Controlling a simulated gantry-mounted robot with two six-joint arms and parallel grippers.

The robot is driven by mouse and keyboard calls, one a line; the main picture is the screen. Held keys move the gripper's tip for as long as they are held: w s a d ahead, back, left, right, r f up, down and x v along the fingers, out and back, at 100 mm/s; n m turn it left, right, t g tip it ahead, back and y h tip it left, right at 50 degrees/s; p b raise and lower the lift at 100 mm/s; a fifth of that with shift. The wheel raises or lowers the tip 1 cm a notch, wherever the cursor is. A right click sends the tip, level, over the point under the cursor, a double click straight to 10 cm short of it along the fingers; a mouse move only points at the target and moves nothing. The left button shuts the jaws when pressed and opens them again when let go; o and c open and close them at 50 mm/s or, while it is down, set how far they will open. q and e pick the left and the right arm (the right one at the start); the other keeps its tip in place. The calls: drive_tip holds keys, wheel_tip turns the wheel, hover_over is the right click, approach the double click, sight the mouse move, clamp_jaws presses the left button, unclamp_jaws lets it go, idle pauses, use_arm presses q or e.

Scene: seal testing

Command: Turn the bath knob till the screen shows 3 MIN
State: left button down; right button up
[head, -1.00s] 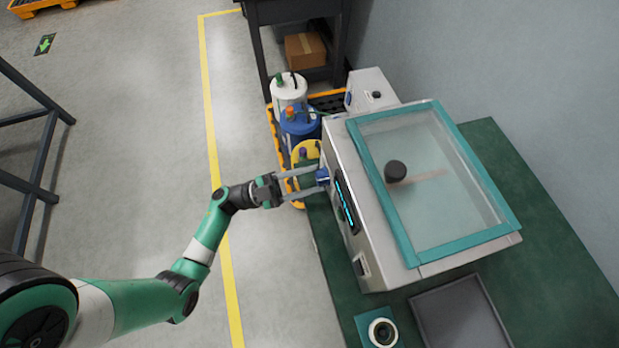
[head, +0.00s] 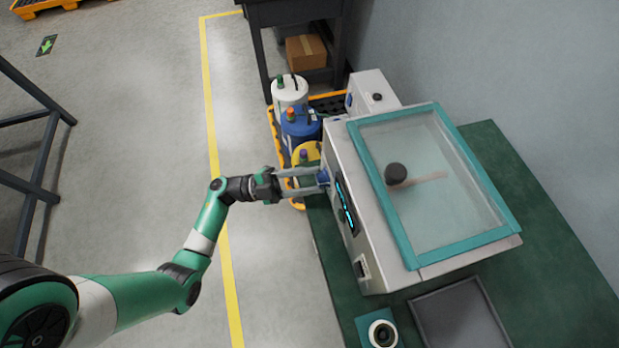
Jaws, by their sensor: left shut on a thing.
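The bath (head: 385,262) is a white box with a teal-framed clear lid (head: 407,245) on a green bench. Its blue knob (head: 323,177) is on the front side, near the far end. My left gripper (head: 318,178) is shut on the knob, with its long fingers on either side. The screen (head: 346,206) is a dark strip with glowing cyan marks beside the knob. Its text is too small and slanted to read. My right gripper is not in view.
Several drums, white (head: 290,92), blue (head: 300,124) and yellow (head: 307,153), stand in an orange tray behind the gripper. A dark tray (head: 462,318) and a small round fixture (head: 382,333) lie at the bench's near end.

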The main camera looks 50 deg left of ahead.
use_arm(q)
drive_tip(key=shift+c, duration=1.9)
unclamp_jaws()
drive_tip(key=v, duration=1.1)
drive_tip(key=shift+s, duration=0.25)
drive_tip(key=shift+a+f, duration=0.1)
drive_tip(key=shift+a, duration=0.05)
